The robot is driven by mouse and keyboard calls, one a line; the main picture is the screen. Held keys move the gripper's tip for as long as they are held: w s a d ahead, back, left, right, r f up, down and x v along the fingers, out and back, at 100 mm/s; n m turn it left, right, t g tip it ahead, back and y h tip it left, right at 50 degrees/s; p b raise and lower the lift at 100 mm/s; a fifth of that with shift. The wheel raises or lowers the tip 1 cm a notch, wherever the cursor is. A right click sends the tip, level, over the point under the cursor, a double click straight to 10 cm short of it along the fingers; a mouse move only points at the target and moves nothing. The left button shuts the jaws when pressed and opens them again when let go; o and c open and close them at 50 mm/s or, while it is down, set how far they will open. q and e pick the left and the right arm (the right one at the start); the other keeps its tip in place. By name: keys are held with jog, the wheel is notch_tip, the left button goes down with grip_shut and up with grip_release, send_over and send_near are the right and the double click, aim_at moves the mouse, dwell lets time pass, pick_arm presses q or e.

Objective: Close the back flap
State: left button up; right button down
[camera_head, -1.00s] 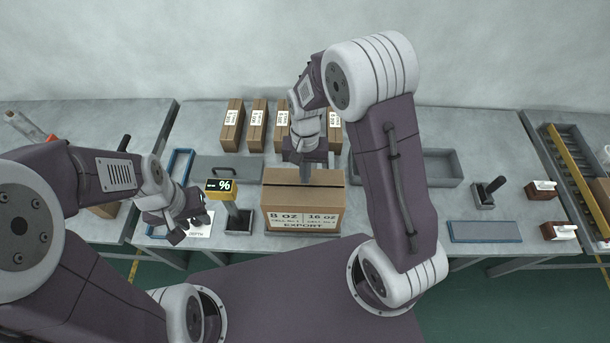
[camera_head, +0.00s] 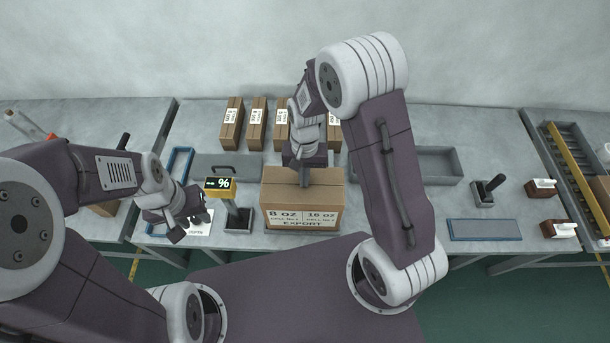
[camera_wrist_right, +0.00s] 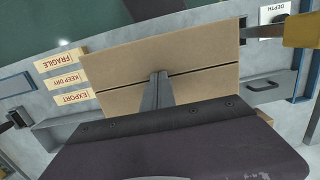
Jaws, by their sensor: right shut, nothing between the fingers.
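The cardboard box (camera_head: 302,216) stands upright on the table, its label reading 8 oz, 16 oz and EXPORT. In the right wrist view two top flaps lie about flat, with a narrow dark seam between them. The back flap (camera_wrist_right: 205,82) is on the near side of the seam, partly hidden by my gripper. My right gripper (camera_head: 305,183) is shut and empty, its fingertips at the box top; they also show over the seam in the right wrist view (camera_wrist_right: 160,76). I cannot tell whether they touch. My left gripper (camera_head: 190,226) looks open and empty, left of the box near the DEPTH card.
A percent display (camera_head: 219,184) on a post stands just left of the box. Several small cartons (camera_head: 256,125) line the back. A grey tray (camera_head: 430,167) lies right, partly behind my right arm. A blue-edged pad (camera_head: 484,230) lies at the front right.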

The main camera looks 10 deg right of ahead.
jog(key=shift+s+p, duration=0.4)
jog(key=shift+p, duration=0.15)
jog(key=shift+w+r, duration=0.15)
jog(key=shift+r, duration=0.05)
jog(key=shift+w+a, duration=0.1)
jog(key=shift+w, duration=0.15)
jog(key=shift+r+p, duration=0.3)
jog(key=shift+p, duration=0.25)
notch_tip(320, 180, up, 13)
jog(key=p, duration=0.1)
jog(key=shift+r, duration=0.2)
